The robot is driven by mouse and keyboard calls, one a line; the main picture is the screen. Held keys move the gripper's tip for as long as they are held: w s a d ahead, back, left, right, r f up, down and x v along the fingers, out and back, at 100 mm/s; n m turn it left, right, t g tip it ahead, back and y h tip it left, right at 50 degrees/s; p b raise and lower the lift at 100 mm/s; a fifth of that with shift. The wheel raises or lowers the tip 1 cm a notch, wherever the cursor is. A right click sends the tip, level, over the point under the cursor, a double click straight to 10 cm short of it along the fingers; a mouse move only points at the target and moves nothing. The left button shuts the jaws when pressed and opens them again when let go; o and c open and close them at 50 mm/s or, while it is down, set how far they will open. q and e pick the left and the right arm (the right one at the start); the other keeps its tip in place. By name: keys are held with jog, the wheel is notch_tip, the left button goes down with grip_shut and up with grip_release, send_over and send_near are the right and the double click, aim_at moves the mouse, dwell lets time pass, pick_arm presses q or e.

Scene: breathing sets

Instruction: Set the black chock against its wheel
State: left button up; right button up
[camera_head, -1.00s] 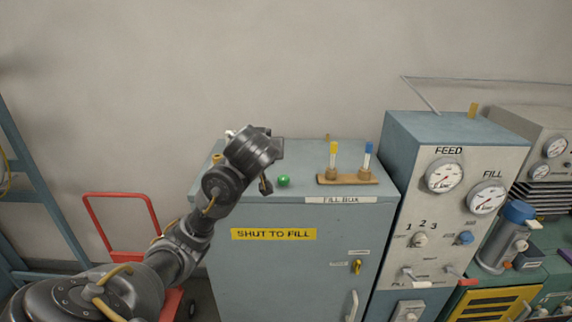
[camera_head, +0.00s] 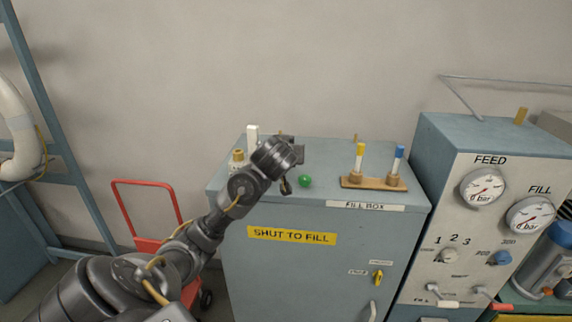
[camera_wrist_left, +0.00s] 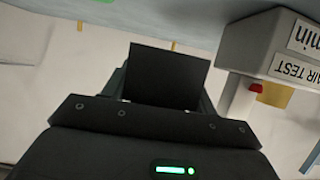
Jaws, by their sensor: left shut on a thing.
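My left gripper (camera_head: 297,155) is above or in front of the top of the blue-grey fill box in the head view. In the left wrist view a flat-faced black block (camera_wrist_left: 168,78), which looks like the black chock, sits between the fingers, and the gripper is shut on it. Its far side is hidden. A small dark wheel (camera_head: 207,298) shows low beside the red hand trolley (camera_head: 146,184), at the fill box's left side. My left arm hides part of the trolley. The right gripper is not in view.
The fill box (camera_head: 310,265) carries a green ball (camera_head: 305,182), a wooden rack (camera_head: 374,183) with two capped tubes, a white block (camera_head: 252,135) and a brass fitting (camera_head: 238,156). A gauge panel (camera_head: 488,225) stands right. A blue frame (camera_head: 50,130) stands left.

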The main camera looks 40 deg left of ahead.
pick_arm(q)
jog(key=shift+f, duration=0.2)
jog(key=f+b, duration=0.1)
jog(key=w+f+b, duration=0.1)
jog(key=f, duration=0.1)
jog(key=a+f+b, duration=0.1)
jog(key=f+b, duration=0.1)
jog(key=shift+w+a, duration=0.1)
jog(key=shift+w, duration=0.05)
jog(key=shift+r, duration=0.15)
jog(key=shift+s+r, duration=0.2)
jog(key=shift+s, duration=0.05)
jog(key=shift+f, duration=0.1)
jog(key=o, duration=0.7)
jog(key=shift+f, duration=0.15)
jog(key=o, duration=0.5)
jog(key=shift+w, duration=0.15)
